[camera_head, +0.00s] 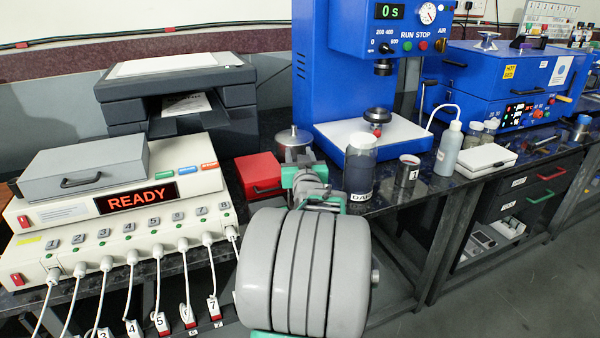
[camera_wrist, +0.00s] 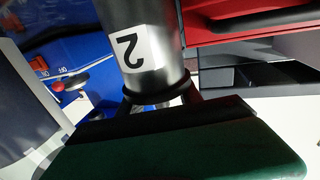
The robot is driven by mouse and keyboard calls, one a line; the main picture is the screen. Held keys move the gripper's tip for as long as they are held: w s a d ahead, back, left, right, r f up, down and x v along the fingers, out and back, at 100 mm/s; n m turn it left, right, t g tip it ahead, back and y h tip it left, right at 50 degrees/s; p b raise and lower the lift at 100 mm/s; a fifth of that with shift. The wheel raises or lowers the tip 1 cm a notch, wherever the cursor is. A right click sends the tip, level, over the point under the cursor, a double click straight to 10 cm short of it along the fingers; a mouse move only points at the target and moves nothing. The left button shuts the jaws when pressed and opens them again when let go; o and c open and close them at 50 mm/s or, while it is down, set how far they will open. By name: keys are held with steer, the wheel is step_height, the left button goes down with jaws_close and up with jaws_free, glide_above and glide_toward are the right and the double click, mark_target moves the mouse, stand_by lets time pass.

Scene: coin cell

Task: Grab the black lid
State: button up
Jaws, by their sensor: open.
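The black lid (camera_wrist: 157,93) shows in the wrist view as a dark rim on the end of a shiny metal can (camera_wrist: 150,40) labelled 2. My gripper (camera_wrist: 163,106) is open, with its dark fingers close to the lid on either side. Whether they touch it I cannot tell. The green body of my gripper fills the bottom of this view. In the head view my gripper (camera_head: 315,190) and arm stand over the bench and hide this can and lid.
Nearby are a red box (camera_head: 258,172), a dark-filled jar (camera_head: 360,165), a metal cup labelled 1 (camera_head: 408,172) and a metal pot (camera_head: 293,137). The blue press (camera_head: 335,65) stands behind. The cabled READY tester (camera_head: 75,225) is at left, the bench's front edge close by.

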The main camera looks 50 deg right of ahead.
steer(key=shift+w+d, duration=0.1)
steer(key=shift+w, duration=0.05)
steer(key=shift+c, duration=0.2)
jaws_close()
stand_by(0.4)
